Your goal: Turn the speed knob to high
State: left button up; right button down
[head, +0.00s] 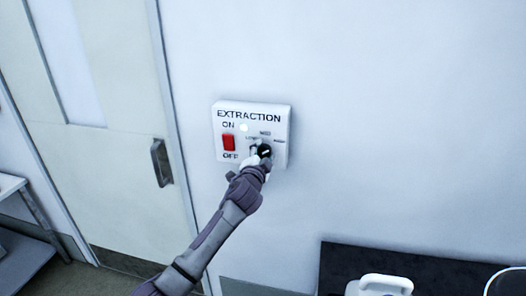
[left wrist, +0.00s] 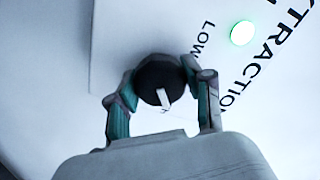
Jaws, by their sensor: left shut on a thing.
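The speed knob (head: 264,150) is a round black dial with a white pointer mark, low on the right of the white EXTRACTION panel (head: 282,126). LOW, MED and HIGH labels are printed around it. My left gripper (head: 257,160) is at the knob, and its fingers partly cover the area to its left. In the left wrist view my left gripper (left wrist: 160,88) has a finger on each side of the knob (left wrist: 160,80), shut on it. The white pointer there points down, away from the LOW label. My right gripper is not in view.
A red ON/OFF switch (head: 228,142) is left of the knob, with a lit indicator (head: 244,127) above; it glows green in the left wrist view (left wrist: 242,33). A door with a dark handle (head: 161,162) is at left. A black worktop (head: 345,256) is at lower right.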

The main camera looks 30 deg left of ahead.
pick_arm(q)
jog(key=shift+m, duration=0.6)
jog(key=o, duration=1.2)
jog(key=v, duration=1.2)
jog(key=shift+f, duration=0.1)
